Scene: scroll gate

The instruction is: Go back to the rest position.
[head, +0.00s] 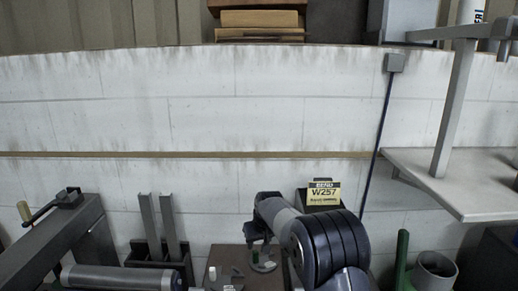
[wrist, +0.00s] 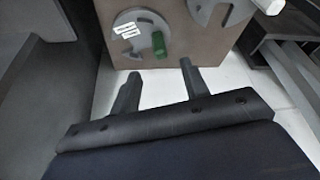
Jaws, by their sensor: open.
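My gripper (head: 258,233) hangs at the lower middle of the head view, at the end of my bent arm. In the wrist view my gripper (wrist: 158,78) has its two fingers apart with nothing between them. Beyond the fingertips is a brown board (wrist: 105,55) carrying a grey disc (wrist: 128,45) with white labels and a green peg (wrist: 158,44). A second grey round part (wrist: 235,12) shows at the top right, partly cut off. In the head view the brown board (head: 226,258) is below and beside my gripper, partly hidden by my arm.
A yellow and black W257 sign (head: 323,194) stands behind my arm. At left are a grey beam with a crank (head: 65,235), a roller (head: 120,277) and two upright plates (head: 158,225). At right are a shelf (head: 455,180), a green post (head: 402,258) and a grey pot (head: 435,268).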

